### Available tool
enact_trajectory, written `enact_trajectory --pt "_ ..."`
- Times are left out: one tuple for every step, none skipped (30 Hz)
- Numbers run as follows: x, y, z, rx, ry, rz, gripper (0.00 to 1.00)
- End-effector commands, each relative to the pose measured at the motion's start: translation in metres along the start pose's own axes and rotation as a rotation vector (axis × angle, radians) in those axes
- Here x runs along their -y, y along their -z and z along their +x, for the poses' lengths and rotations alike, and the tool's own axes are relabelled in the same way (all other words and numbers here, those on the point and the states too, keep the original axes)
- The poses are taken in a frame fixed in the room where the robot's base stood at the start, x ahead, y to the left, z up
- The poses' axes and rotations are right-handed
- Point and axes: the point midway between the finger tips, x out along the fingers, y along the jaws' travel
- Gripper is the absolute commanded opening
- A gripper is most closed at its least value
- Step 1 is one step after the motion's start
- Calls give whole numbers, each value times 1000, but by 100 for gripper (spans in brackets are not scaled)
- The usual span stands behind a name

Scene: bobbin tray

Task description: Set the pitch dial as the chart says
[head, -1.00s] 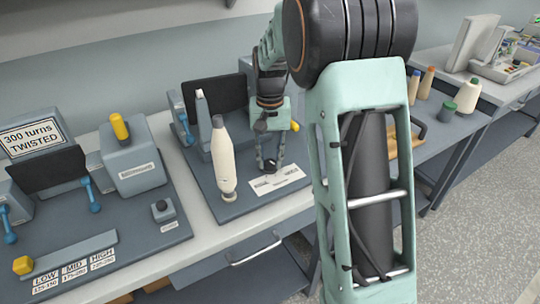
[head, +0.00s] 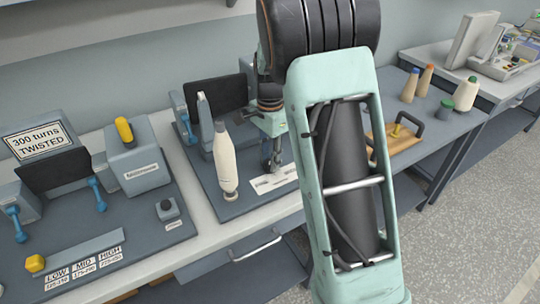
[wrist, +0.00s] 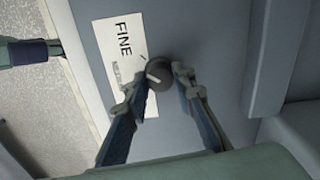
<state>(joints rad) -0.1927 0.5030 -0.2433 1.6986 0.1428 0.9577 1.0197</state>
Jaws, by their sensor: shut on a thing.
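The dark round dial (wrist: 160,68) shows in the wrist view, with a pale pointer line on its top. It sits beside a white card (wrist: 119,45) reading FINE, with smaller print that I cannot read. A short dark mark lies just by the dial's edge. My gripper (wrist: 160,82) is shut on the dial, one finger on each side. In the head view my gripper (head: 271,166) is down at the board, beside the white card (head: 274,180), and the dial is hidden there. I cannot make out which sheet is the pitch chart.
A cream bobbin (head: 225,160) stands close left of my gripper. Further left are a sign (head: 39,140) reading 300 turns TWISTED, a grey box with a yellow knob (head: 124,130), and LOW, MID, HIGH labels (head: 85,263). Several cones and a wooden tray (head: 404,150) stand to the right.

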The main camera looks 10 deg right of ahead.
Motion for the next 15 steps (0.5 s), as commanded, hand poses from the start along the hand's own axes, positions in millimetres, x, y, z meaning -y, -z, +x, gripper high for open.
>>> enact_trajectory --pt "0 0 -2 -1 1 30 0" --pt "0 0 -2 -1 1 48 0" --pt "0 0 -2 -1 1 73 0" --pt "0 0 -2 -2 1 89 0" --pt "0 0 -2 -2 1 106 0" --pt "0 0 -2 -2 1 125 0" --pt "0 1 -2 -2 2 139 0" --pt "0 1 -2 -2 2 151 0" --pt "0 1 -2 -2 2 165 0" --pt "1 1 -2 -2 2 175 0" --pt "1 1 -2 -2 3 183 0" --pt "1 0 -1 -1 3 193 0" --pt "1 0 -1 -1 3 199 0" --pt "1 0 -1 -1 3 205 0" --pt "1 0 -1 -1 3 210 0"
